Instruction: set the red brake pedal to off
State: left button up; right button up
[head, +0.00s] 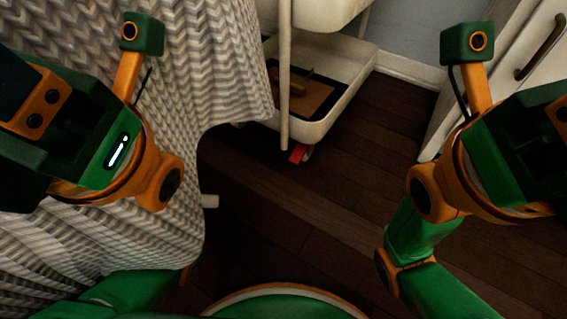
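The red brake pedal (298,153) is small and sits at a caster wheel (308,152) under the near corner of a white cart (330,108). It is low, just above the dark floor. I cannot tell its exact tilt. My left arm comes in from the left over the blanket, and my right arm from the right. Both are well apart from the pedal. The fingertips of both grippers are not clearly visible, so I cannot see whether they are open or shut.
A grey and white knitted blanket (215,60) hangs down on the left, close to the cart. The cart's lower tray holds a brown flat item (305,95). A white door with a dark handle (541,47) stands at the right. The wooden floor (340,200) before the cart is clear.

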aim_at(300, 150)
jog(key=i+l+u, duration=0.1)
jog(key=l+u, duration=0.25)
jog(key=l, duration=0.15)
jog(key=l+u, duration=0.4)
jog(key=i, duration=0.25)
jog(key=j+u, duration=0.05)
jog(key=j, duration=0.05)
